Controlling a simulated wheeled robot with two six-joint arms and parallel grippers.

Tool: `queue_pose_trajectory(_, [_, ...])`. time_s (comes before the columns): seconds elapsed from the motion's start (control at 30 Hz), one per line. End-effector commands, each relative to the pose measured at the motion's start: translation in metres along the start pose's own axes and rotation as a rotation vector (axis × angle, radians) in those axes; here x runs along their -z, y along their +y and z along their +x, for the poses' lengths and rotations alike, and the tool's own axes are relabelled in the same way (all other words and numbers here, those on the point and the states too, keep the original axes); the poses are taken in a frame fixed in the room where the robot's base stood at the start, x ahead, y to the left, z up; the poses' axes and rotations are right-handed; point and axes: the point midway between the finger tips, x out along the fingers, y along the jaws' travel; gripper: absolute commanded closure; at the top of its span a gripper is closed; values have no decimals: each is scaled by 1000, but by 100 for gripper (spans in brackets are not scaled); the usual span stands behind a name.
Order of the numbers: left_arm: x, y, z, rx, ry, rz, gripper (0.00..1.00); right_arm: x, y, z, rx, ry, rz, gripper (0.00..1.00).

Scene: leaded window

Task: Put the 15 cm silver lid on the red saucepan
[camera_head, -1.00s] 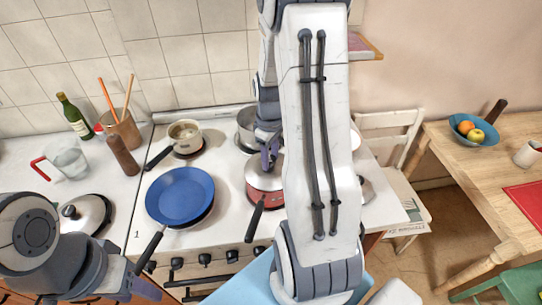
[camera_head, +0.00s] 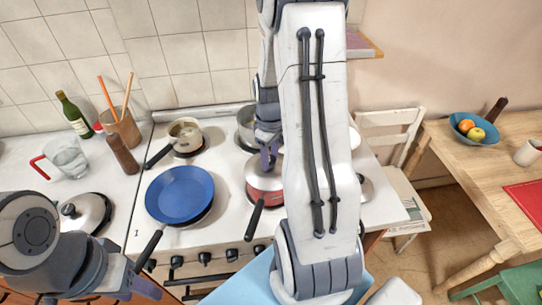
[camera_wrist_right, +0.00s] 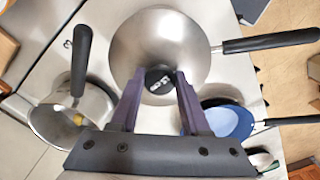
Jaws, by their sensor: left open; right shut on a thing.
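The red saucepan (camera_head: 264,194) stands on the front right of the stove, its black handle pointing to the front. The silver lid (camera_head: 254,169) lies over its top; my arm hides part of the rim, so I cannot tell whether it is fully seated. My right gripper (camera_head: 269,160) is above the lid. In the right wrist view, the right gripper (camera_wrist_right: 157,85) is shut on the black knob of the lid (camera_wrist_right: 165,35), and the saucepan's handle (camera_wrist_right: 275,40) sticks out beside it. My left gripper (camera_head: 140,280) is open and empty, low at the left.
A blue frying pan (camera_head: 180,192) is left of the saucepan. A small pot (camera_head: 185,133) and a steel pot (camera_head: 246,124) stand behind. Another lid (camera_head: 92,211) lies on the left counter, near a glass jug (camera_head: 66,158). My right arm hides the stove's right part.

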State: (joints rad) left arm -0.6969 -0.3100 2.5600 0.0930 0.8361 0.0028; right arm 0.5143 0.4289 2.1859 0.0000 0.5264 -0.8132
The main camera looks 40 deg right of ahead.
Motion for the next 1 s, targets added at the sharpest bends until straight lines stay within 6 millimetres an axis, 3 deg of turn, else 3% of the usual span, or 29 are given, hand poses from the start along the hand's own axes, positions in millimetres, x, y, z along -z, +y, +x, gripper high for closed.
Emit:
queue_pose_trajectory(0.23, [0,0,0,0,0,0,50,0,0,0,0,0,0,100])
queue_pose_trajectory(0.27, [0,0,0,0,0,0,50,0,0,0,0,0,0,50])
queue_pose_trajectory(0.33, [0,0,0,0,0,0,50,0,0,0,0,0,0,23])
queue_pose_trajectory(0.37, [0,0,0,0,0,0,50,0,0,0,0,0,0,19])
queue_pose_trajectory(0.57, [0,0,0,0,0,0,50,0,0,0,0,0,0,19])
queue_pose_trajectory(0.63, [0,0,0,0,0,0,50,0,0,0,0,0,0,0])
queue_pose_trajectory(1.0, [0,0,-4,0,0,0,50,0,0,-4,0,0,0,0])
